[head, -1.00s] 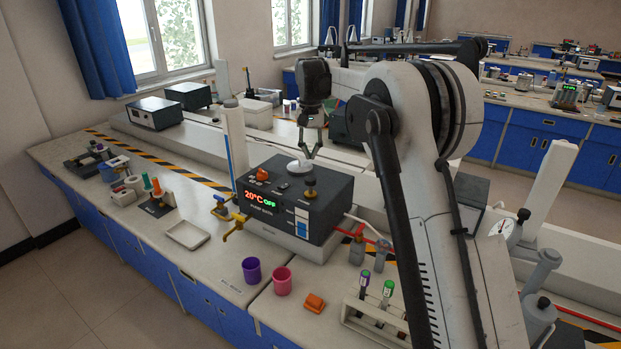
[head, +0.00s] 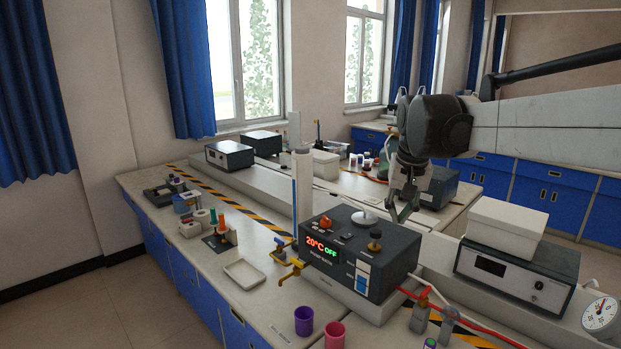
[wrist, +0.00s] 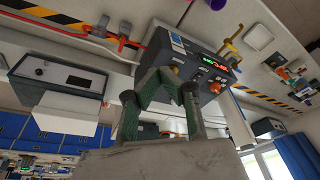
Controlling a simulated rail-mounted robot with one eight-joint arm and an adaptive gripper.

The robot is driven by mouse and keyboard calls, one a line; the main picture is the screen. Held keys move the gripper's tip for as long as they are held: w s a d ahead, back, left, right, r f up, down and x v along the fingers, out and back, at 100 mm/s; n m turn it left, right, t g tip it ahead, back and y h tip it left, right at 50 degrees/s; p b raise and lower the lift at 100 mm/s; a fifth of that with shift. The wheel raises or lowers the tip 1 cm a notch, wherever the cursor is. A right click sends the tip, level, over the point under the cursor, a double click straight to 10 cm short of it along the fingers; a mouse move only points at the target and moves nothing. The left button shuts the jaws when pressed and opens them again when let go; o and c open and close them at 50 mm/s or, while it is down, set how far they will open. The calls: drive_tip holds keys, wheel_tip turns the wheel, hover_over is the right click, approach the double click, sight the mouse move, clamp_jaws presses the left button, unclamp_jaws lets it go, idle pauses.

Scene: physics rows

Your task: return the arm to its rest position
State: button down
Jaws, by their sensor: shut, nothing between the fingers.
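My gripper (head: 399,212) hangs from the wrist of my arm, which reaches in level from the right edge of the head view. Its greenish fingers are shut and hold nothing. In the wrist view my gripper (wrist: 160,84) shows at the middle, with the water bath (wrist: 190,62) past the fingers. The bath's display reads 20°C OFF.
A grey instrument (head: 515,280) with a white box (head: 505,228) on it stands right of the bath. A purple cup (head: 304,321), a pink cup (head: 335,335) and a white tray (head: 244,273) are in front.

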drive_tip(key=s+f+t+b, duration=0.1)
drive_tip(key=s+f, duration=0.4)
drive_tip(key=s, duration=0.4)
drive_tip(key=s+f+n+t+b, duration=0.1)
drive_tip(key=s+f, duration=0.4)
drive_tip(key=s, duration=0.5)
drive_tip(key=s+f+t+b, duration=0.2)
drive_tip(key=s+f, duration=0.4)
drive_tip(key=s, duration=0.4)
drive_tip(key=shift+n+b, duration=0.4)
drive_tip(key=shift+b, duration=0.25)
drive_tip(key=c, duration=2.4)
unclamp_jaws()
drive_tip(key=shift+f, duration=0.1)
